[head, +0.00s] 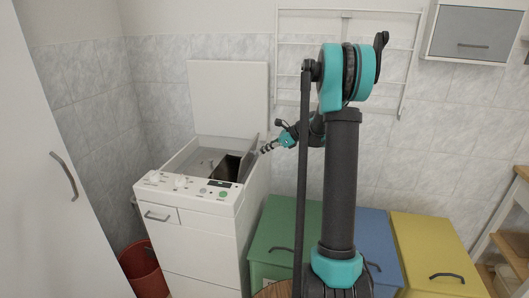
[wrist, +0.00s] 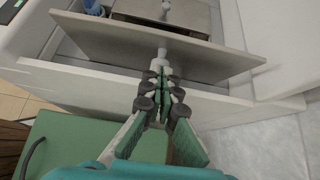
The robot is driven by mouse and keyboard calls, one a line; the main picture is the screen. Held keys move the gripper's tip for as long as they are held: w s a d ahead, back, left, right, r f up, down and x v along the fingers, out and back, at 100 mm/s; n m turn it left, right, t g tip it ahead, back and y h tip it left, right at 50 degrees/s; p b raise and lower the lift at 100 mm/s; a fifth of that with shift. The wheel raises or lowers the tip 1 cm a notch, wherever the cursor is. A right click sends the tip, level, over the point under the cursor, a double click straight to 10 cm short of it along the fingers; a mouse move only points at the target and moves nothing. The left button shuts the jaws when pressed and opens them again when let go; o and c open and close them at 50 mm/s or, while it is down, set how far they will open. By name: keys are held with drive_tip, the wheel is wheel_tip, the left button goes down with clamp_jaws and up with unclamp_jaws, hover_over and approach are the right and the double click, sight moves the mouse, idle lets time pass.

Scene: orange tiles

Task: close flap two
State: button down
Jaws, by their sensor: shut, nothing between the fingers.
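A white top-loading washer (head: 190,222) stands with its tall lid (head: 228,95) raised at the back. A grey flap (head: 249,163) stands steeply tilted at the right side of the dark opening. In the wrist view this flap (wrist: 110,42) spans the frame, with a pale knob (wrist: 161,58) on its near face. My gripper (wrist: 161,75) is shut and empty, with its tips right at the knob; I cannot tell whether they touch. It also shows in the head view (head: 266,149), right of the flap. Another grey panel (wrist: 190,14) with a small knob lies beyond the flap.
The washer's rim (wrist: 215,100) runs close below my fingers. Green (head: 285,240), blue (head: 375,235) and yellow (head: 430,240) cabinets stand to the right. A drying rack (head: 290,55) hangs on the wall behind my arm. A red bin (head: 143,268) stands at the left.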

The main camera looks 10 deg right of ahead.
drive_tip(key=shift+w+a+r+h, duration=0.1)
drive_tip(key=shift+a+r+h, duration=0.1)
drive_tip(key=shift+h, duration=0.1)
drive_tip(key=shift+w+a+r+g+h, duration=0.2)
drive_tip(key=shift+a+r+h, duration=0.1)
drive_tip(key=shift+a, duration=0.15)
drive_tip(key=shift+w+a+r+g+h, duration=0.1)
drive_tip(key=shift+a+r+g+h, duration=0.1)
drive_tip(key=shift+a+h, duration=0.15)
drive_tip(key=a+h, duration=0.1)
drive_tip(key=w+a+r+g+h, duration=0.1)
drive_tip(key=a, duration=0.1)
drive_tip(key=w+a+h, duration=0.1)
drive_tip(key=a+h, duration=0.1)
drive_tip(key=shift+r+g, duration=0.15)
drive_tip(key=shift+g, duration=0.15)
drive_tip(key=w+a+f+g+h, duration=0.1)
drive_tip(key=w+a+f+h, duration=0.3)
drive_tip(key=a+f, duration=0.4)
drive_tip(key=shift+w+a+g, duration=0.4)
drive_tip(key=shift+w+a, duration=0.2)
drive_tip(key=shift+a, duration=1.55)
drive_tip(key=shift+f, duration=0.15)
